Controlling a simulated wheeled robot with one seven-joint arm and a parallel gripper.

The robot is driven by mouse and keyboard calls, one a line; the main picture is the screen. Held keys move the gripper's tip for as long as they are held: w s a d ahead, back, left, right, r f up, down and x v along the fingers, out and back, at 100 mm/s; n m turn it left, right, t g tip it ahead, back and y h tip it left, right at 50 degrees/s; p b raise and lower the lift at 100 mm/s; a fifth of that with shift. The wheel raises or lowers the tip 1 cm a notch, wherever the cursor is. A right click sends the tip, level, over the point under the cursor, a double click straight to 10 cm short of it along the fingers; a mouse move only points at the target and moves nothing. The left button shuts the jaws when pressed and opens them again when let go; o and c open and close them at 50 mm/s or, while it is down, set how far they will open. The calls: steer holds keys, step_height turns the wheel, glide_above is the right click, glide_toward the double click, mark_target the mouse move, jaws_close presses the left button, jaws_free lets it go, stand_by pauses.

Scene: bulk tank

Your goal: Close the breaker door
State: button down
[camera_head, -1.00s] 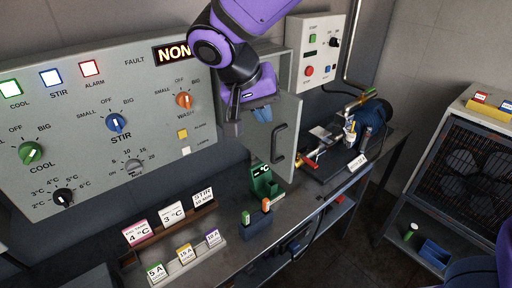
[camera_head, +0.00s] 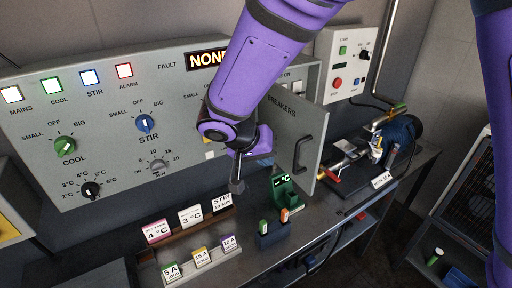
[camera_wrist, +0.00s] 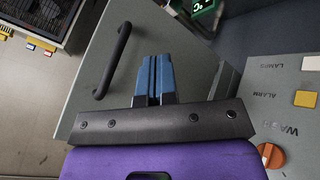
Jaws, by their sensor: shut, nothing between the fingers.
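The breaker door (camera_head: 285,128) is a grey panel marked BREAKERS, with a black bar handle (camera_head: 302,153). It stands open, swung out from the right end of the grey control panel (camera_head: 110,105). My gripper (camera_head: 237,187) is just left of the door, pointing down, its fingers shut and empty. In the wrist view the blue fingers (camera_wrist: 153,78) lie over the door's grey face (camera_wrist: 187,50), with the handle (camera_wrist: 113,60) to their left. I cannot tell whether they touch the door. My arm hides the breaker opening.
A pump (camera_head: 395,140) stands right of the door. A small control box (camera_head: 348,62) is on the wall behind.

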steer(key=shift+w+d+f, duration=0.1)
steer(key=shift+d+f, duration=0.1)
steer(key=shift+d, duration=0.9)
steer(key=shift+d+f, duration=0.15)
steer(key=shift+d, duration=0.95)
steer(key=shift+d, duration=0.1)
